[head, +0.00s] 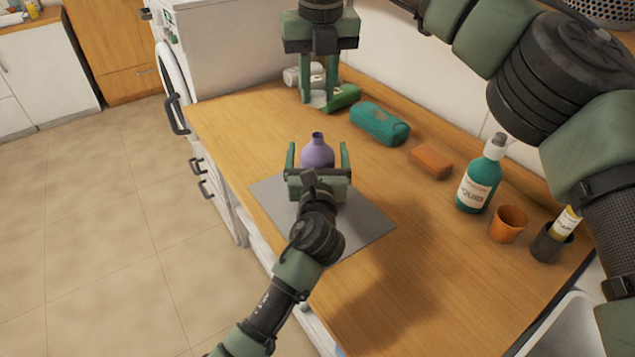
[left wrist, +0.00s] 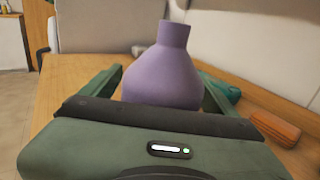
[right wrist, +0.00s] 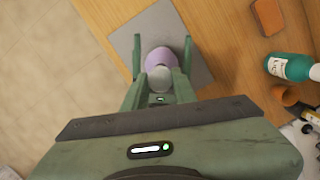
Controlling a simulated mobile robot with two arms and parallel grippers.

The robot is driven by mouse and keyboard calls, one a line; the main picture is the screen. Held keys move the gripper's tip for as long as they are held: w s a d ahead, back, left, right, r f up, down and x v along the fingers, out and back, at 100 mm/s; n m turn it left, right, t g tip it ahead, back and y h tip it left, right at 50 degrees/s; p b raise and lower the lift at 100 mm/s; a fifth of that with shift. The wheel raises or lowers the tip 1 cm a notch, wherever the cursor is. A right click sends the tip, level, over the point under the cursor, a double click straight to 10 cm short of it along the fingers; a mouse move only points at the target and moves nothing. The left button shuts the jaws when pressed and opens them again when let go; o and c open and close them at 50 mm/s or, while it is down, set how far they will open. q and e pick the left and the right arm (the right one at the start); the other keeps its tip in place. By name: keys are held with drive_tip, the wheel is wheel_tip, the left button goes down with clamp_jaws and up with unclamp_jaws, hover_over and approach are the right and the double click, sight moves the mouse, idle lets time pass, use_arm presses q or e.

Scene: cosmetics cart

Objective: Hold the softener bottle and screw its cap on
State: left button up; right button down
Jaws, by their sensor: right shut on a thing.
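The softener bottle (head: 318,153) is purple, round-bodied and narrow-necked. It stands upright with its neck bare; it also shows in the left wrist view (left wrist: 163,70). My left gripper (head: 318,158) has one finger on each side of the bottle, with gaps showing, so it looks open around it. My right gripper (head: 319,100) points down and is shut on the pale grey cap (right wrist: 160,78). In the right wrist view the cap overlaps the bottle (right wrist: 159,58); in the head view the cap is apart from the bottle's neck.
A grey mat (head: 362,226) lies under the bottle on the wooden worktop. A green tube (head: 346,95), teal pouch (head: 380,123), orange-brown block (head: 431,162), teal soap bottle (head: 478,182), orange cup (head: 508,223) and dark cup (head: 549,245) line the wall side. The front right worktop is clear.

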use_arm(q)
clamp_jaws()
use_arm(e)
hover_over(317, 135)
drive_tip(key=shift+s+d+f, duration=0.1)
drive_tip(key=shift+s+f, duration=0.05)
drive_tip(key=shift+f, duration=2.35)
drive_tip(key=shift+f, duration=0.15)
drive_tip(key=shift+f, duration=0.75)
drive_tip(key=shift+f, duration=0.55)
